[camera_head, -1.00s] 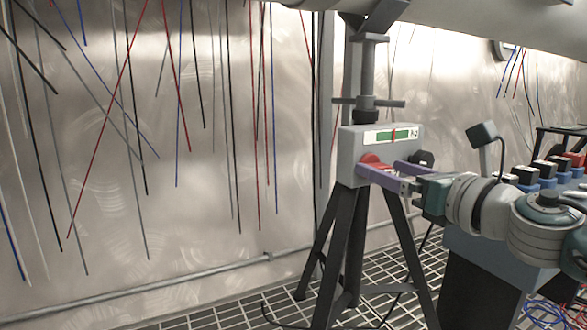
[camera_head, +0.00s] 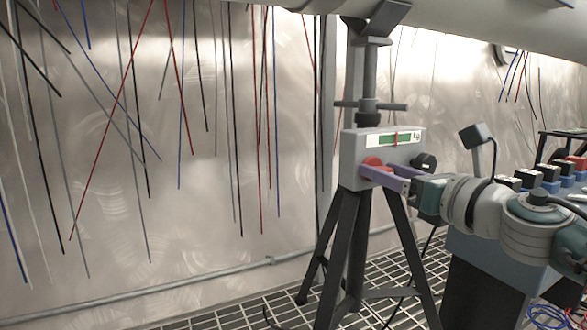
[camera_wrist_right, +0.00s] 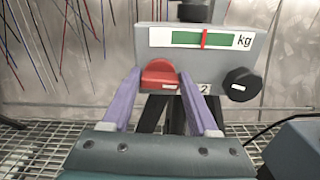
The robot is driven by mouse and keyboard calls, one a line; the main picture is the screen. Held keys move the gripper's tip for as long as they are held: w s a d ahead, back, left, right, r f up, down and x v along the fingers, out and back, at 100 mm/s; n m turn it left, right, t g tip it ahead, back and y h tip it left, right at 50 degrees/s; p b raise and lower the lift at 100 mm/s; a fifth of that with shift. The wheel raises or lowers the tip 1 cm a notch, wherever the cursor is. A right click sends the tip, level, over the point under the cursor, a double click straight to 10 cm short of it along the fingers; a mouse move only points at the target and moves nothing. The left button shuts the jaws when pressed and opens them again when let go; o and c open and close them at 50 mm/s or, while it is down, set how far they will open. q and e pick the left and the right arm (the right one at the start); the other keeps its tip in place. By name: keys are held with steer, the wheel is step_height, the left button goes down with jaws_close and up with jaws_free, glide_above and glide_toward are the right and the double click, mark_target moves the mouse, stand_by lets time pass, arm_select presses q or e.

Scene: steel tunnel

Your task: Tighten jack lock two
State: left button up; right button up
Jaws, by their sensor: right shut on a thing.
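The jack's grey box (camera_head: 352,160) sits on a black tripod (camera_head: 350,245), with a green gauge (camera_head: 395,139) bearing a red mark on its front. The red lock knob (camera_wrist_right: 160,75) is at the box's lower front edge, by a label whose visible figure is 2. My right gripper (camera_head: 376,170) reaches in from the right; its two purple fingers are shut on the red knob, one on each side, as the right wrist view (camera_wrist_right: 160,84) shows. A black knob (camera_wrist_right: 242,84) is right of it, apart from the fingers. My left gripper is not in view.
A threaded jack post (camera_head: 369,70) rises from the box to a large pipe (camera_head: 480,18). A blue-grey cabinet (camera_head: 490,265) with several coloured blocks is at the right. Cables hang along the steel wall at left. The floor is metal grating (camera_head: 385,285).

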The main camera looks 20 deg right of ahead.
steer(key=c, duration=0.4)
steer(key=shift+m, duration=0.4)
steer(key=m, duration=0.2)
steer(key=shift+d+r+m+p, duration=0.1)
steer(key=shift+m+p, duration=0.25)
steer(key=shift+m, duration=0.05)
steer(key=shift+d+f+m+p, duration=0.15)
steer(key=shift+m+p, duration=0.75)
steer(key=shift+m, duration=2.45)
steer(key=shift+a+f+m+p, duration=0.1)
steer(key=shift+m+p, duration=0.8)
steer(key=shift+m, duration=2.45)
